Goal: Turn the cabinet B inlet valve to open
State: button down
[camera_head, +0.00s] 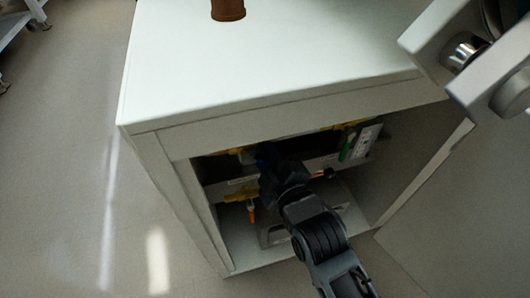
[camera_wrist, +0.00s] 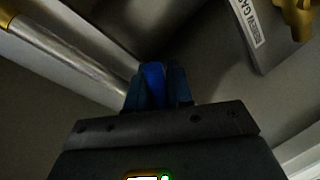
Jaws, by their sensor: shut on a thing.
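My gripper (camera_head: 272,174) reaches into the open cabinet (camera_head: 180,182) below the white top. In the wrist view its two dark fingers (camera_wrist: 154,76) are closed on a bright blue lever-like piece (camera_wrist: 153,88), which looks like a valve handle. Only a narrow strip of it shows between the fingers. In the head view a small blue spot shows beside my gripper. The valve body behind the handle is hidden, and no letter B is legible, so I cannot tell its open or shut position.
Brass fittings (camera_head: 238,196) and an orange-tipped part (camera_head: 251,212) are left of my gripper. A white panel with a green part (camera_head: 345,150) is to the right. The open door (camera_head: 455,205) stands at the right. A brown object (camera_head: 228,10) is on top.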

jog(key=shift+d+r+n+p, duration=0.15)
jog(key=shift+n+p, duration=0.15)
jog(key=shift+n, duration=0.1)
jog(key=c, duration=1.1)
grip_release()
jog(key=shift+r, duration=0.1)
jog(key=shift+w+r, duration=0.1)
jog(key=shift+r, duration=0.1)
jog(key=shift+f, duration=0.1)
